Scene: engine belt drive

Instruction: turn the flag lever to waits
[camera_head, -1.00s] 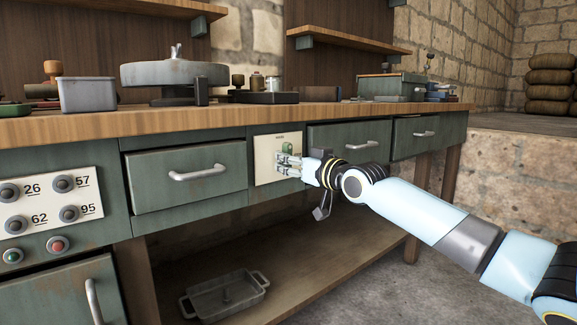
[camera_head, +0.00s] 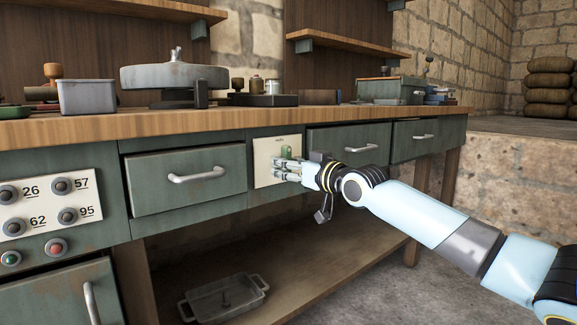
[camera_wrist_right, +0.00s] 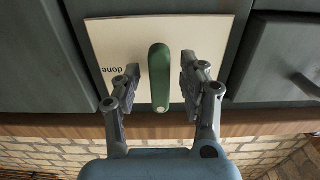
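The flag lever is a green rounded bar (camera_head: 286,152) on a cream panel (camera_head: 263,164) in the bench front, between two drawers. In the right wrist view the lever (camera_wrist_right: 160,75) stands lengthwise in the picture, over the panel (camera_wrist_right: 110,42). The word "done" shows upside down left of it; no other label is readable. My right gripper (camera_head: 275,169) is at the panel. In the wrist view its fingers (camera_wrist_right: 160,82) are apart, one on each side of the lever, with visible gaps. My left gripper is out of view.
Drawers with handles flank the panel, left (camera_head: 196,175) and right (camera_head: 357,146). The wooden bench top (camera_head: 235,118) overhangs the panel and carries a round metal housing (camera_head: 174,77) and a grey bin (camera_head: 87,96).

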